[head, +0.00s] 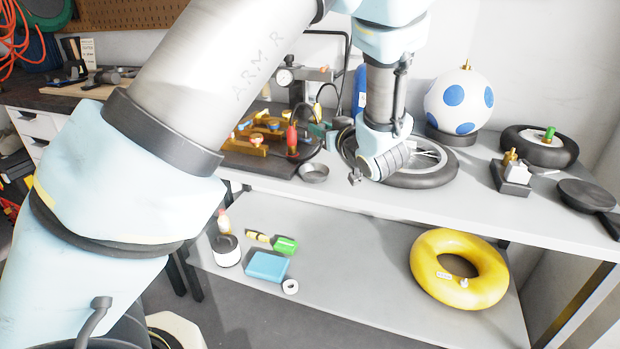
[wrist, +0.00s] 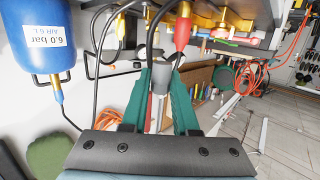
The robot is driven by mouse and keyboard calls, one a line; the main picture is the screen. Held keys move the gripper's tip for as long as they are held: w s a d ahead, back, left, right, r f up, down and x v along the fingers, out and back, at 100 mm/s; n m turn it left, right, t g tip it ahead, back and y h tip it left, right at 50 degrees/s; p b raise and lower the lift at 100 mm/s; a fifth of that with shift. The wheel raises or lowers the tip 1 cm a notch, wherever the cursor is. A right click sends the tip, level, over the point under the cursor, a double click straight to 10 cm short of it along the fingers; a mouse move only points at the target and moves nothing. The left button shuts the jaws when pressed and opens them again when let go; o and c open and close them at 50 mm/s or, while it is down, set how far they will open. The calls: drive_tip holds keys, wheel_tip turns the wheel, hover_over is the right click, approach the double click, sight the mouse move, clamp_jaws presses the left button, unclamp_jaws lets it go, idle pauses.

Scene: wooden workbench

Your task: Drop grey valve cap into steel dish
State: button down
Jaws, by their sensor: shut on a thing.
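My gripper (wrist: 160,82) has green fingers, shut on the grey valve cap (wrist: 158,76), a small grey cylinder between the fingertips in the wrist view. In the head view my gripper (head: 322,133) points left, beside the brass fittings. The cap is too small there to make out clearly. The steel dish (head: 314,174) is a small round metal bowl on the bench's front part, below and slightly left of my gripper in the picture. It looks empty. I cannot make out the dish in the wrist view.
A wooden block with brass valves and a red-topped fitting (head: 292,140) stands left of the dish; the red fitting (wrist: 182,30) is close to my fingers. A spoked wheel (head: 440,178) lies to the right. A blue air tank (wrist: 38,35) and hoses are nearby.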

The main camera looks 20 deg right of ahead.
wheel_tip(320, 180, down, 4)
drive_tip(key=b, duration=0.3)
drive_tip(key=shift+f, duration=0.15)
drive_tip(key=c, duration=0.6)
unclamp_jaws()
drive_tip(key=s+r, duration=0.1)
drive_tip(key=s, duration=0.9)
drive_tip(key=shift+s+d+r+b, duration=0.2)
drive_tip(key=shift+s+r+b, duration=0.15)
drive_tip(key=shift+b, duration=0.1)
